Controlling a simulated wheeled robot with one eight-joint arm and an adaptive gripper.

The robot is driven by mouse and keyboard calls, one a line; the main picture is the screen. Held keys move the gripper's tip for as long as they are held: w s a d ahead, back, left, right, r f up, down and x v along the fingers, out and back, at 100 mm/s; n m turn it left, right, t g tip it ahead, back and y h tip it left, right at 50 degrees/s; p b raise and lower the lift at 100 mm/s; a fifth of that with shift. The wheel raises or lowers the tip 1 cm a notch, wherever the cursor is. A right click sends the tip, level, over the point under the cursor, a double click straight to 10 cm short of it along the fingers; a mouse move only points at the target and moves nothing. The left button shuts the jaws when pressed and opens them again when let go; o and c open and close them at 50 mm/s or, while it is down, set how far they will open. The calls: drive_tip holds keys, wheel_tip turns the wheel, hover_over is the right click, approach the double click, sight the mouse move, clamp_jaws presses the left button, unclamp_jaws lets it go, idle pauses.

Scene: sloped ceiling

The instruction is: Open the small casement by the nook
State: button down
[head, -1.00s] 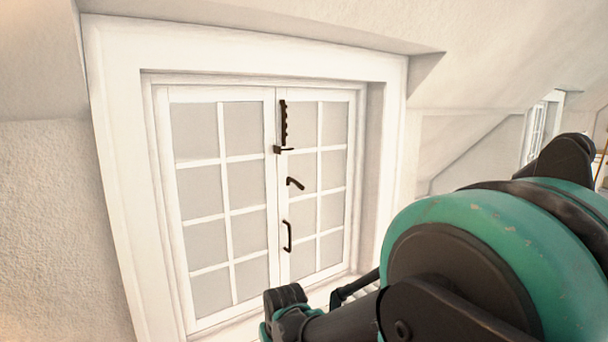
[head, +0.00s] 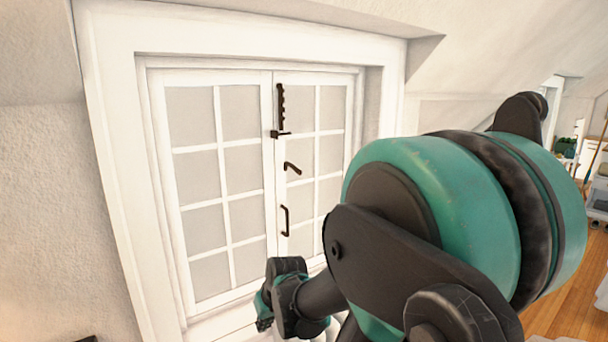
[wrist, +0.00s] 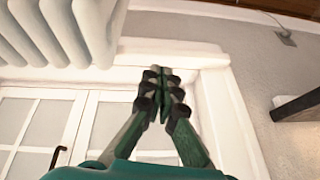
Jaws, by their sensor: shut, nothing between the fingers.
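The white small casement (head: 271,190) has two leaves with gridded panes, and both look closed in the head view. The right leaf carries dark fittings: a notched stay bar (head: 281,104) with a small catch (head: 281,134) below it, a bent lever handle (head: 292,168) and a lower pull handle (head: 284,220). In the wrist view, part of the casement (wrist: 110,125) shows with a dark handle (wrist: 57,157) at the lower left. My gripper (wrist: 163,72) is shut and empty in front of the white frame, apart from that handle. I cannot make out its fingertips in the head view.
A white ribbed radiator (wrist: 62,30) is close by, at the upper left of the wrist view. A dark shelf edge (wrist: 300,104) juts in at the right there. The sloped ceiling (head: 490,45) hangs over the right side. Wooden floor (head: 555,285) shows at the lower right.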

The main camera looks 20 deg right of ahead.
drive_tip(key=w+r+n+t+y, duration=0.1)
drive_tip(key=w+r, duration=0.1)
drive_tip(key=w, duration=0.2)
drive_tip(key=w+r+t+y, duration=0.1)
drive_tip(key=w+r, duration=0.2)
drive_tip(key=w, duration=0.2)
drive_tip(key=t, duration=1.1)
approach(285, 186)
drive_tip(key=w, duration=0.2)
drive_tip(key=w+a, duration=0.1)
drive_tip(key=w, duration=0.3)
drive_tip(key=shift+w+a+r, duration=0.15)
drive_tip(key=shift+w+a, duration=0.15)
drive_tip(key=shift+w, duration=0.05)
drive_tip(key=w, duration=0.3)
drive_tip(key=w+a, duration=0.1)
drive_tip(key=w, duration=0.2)
drive_tip(key=w+a, duration=0.1)
drive_tip(key=w, duration=0.3)
drive_tip(key=shift+a, duration=0.2)
